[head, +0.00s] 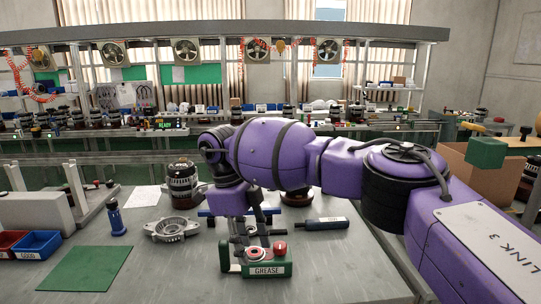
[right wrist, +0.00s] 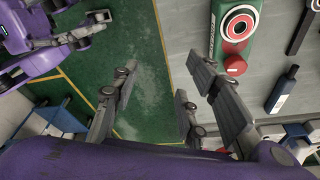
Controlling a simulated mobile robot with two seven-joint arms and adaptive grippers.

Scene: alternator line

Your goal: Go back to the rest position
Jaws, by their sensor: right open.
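My right gripper (head: 250,235) is in the middle of the head view, on the purple arm that comes in from the right. Its fingers point down and overlap the grey table (head: 180,278) and the back of the green grease block (head: 268,269). The right wrist view shows the same gripper (right wrist: 163,92) with its fingers spread and nothing between them. There the grease block (right wrist: 232,38) lies apart, up and right of the fingers. The gap between the fingers shows green floor and the table edge.
The table holds a metal housing (head: 172,230), an alternator (head: 182,184), a dark tool (head: 322,224), a blue tool (head: 116,218) and a green mat (head: 85,269). Red and blue bins (head: 38,245) stand at the left. A cardboard box (head: 484,174) stands at the right. The front middle is clear.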

